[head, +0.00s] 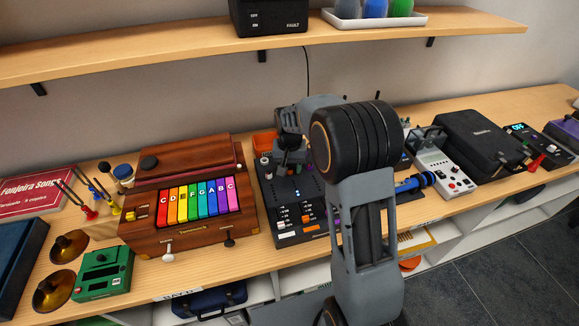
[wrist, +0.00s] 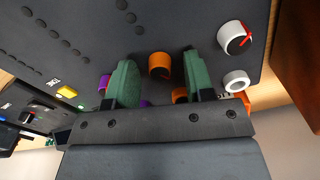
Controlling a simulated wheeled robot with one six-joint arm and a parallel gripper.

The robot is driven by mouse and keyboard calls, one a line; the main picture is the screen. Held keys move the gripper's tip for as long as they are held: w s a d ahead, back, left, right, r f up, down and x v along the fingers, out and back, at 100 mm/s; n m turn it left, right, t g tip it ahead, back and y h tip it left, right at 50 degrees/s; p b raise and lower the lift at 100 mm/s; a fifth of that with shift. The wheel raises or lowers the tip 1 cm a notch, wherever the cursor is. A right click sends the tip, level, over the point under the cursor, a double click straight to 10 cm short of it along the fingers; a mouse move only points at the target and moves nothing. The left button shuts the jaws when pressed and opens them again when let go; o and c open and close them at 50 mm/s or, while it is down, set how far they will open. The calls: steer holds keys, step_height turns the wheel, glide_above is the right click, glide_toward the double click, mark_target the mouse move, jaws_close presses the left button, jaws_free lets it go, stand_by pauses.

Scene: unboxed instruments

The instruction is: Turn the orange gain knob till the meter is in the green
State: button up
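A black panel device (head: 270,200) stands on the bench, partly hidden by my arm. The wrist view shows its dark face with an orange knob (wrist: 160,64). My gripper (wrist: 158,72) is open, its two green-padded fingers on either side of this knob, with a visible gap on both sides. A second orange part (wrist: 180,95) shows lower down between the fingers. In the head view my gripper (head: 291,155) is over the far part of the device. Small blue-white lights (head: 297,192) glow on the device.
Close to the right finger are a white knob with a red pointer (wrist: 234,38) and a white ring-shaped knob (wrist: 237,80). A purple knob (wrist: 104,83) is beside the left finger. A wooden colour-key instrument (head: 190,200) stands left of the device; a shelf (head: 180,55) runs above.

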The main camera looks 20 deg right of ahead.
mark_target(292, 178)
step_height(292, 178, up, 14)
steer(key=shift+b, duration=0.35)
stand_by(0.4)
steer(key=shift+f, duration=0.1)
steer(key=s+f+n+t, duration=0.3)
steer(key=s+t, duration=0.1)
steer(key=s, duration=1.7)
steer(key=shift+s, duration=0.35)
steer(key=shift+f, duration=0.1)
